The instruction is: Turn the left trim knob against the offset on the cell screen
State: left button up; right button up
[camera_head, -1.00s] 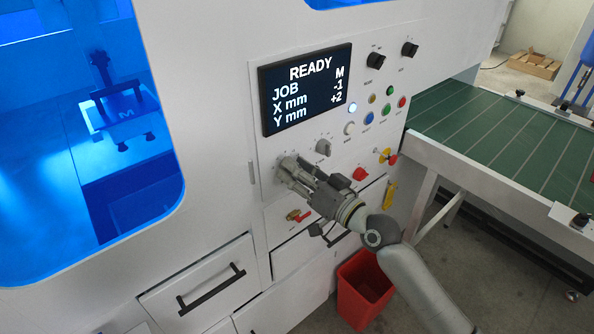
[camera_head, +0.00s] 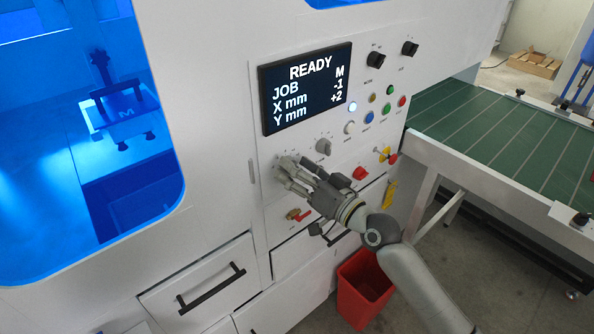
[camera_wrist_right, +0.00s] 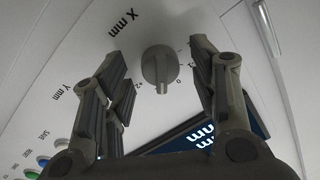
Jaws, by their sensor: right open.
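The cell screen (camera_head: 306,89) reads READY, JOB M, X mm -1, Y mm +2. The left trim knob is mostly hidden behind my right gripper (camera_head: 283,170) in the head view. In the right wrist view a grey round knob (camera_wrist_right: 160,68) with a raised grip bar shows between the fingers, with "X mm" printed near it and small scale numbers around it. My right gripper (camera_wrist_right: 157,62) is open, its fingers either side of the knob with visible gaps. The second trim knob (camera_head: 323,147) sits to the right on the panel. My left gripper is out of view.
Coloured buttons (camera_head: 369,117) and a red button (camera_head: 360,173) are right of the knobs. A red-handled valve (camera_head: 298,215) and drawers (camera_head: 207,290) lie below. A red bin (camera_head: 364,290) stands on the floor. A green conveyor (camera_head: 500,140) is at the right.

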jog(key=v, duration=1.2)
jog(key=w+d+f+m+h, duration=0.1)
jog(key=w+d+f+h, duration=0.2)
jog(key=f, duration=0.7)
jog(key=d+f+m+h, duration=0.1)
jog(key=d+f+h, duration=0.3)
jog(key=f, duration=0.7)
jog(key=s+d+f+g+h, duration=0.1)
jog(key=s+d+f+g, duration=0.15)
jog(key=f, duration=0.65)
jog(key=s+d+f+g+h, duration=0.1)
jog(key=s+d+f, duration=0.3)
jog(key=f, duration=0.4)
jog(key=s+d+f+g+h, duration=0.2)
jog(key=s+f+g, duration=0.3)
jog(key=s+f, duration=1.3)
jog(key=s+a+f+n+g, duration=0.1)
jog(key=s+f, duration=0.3)
jog(key=s, duration=0.7)
jog(key=s+a+f+n+g+h, duration=0.1)
jog(key=s+f+g, duration=0.2)
jog(key=s, duration=0.9)
jog(key=shift+f, duration=0.5)
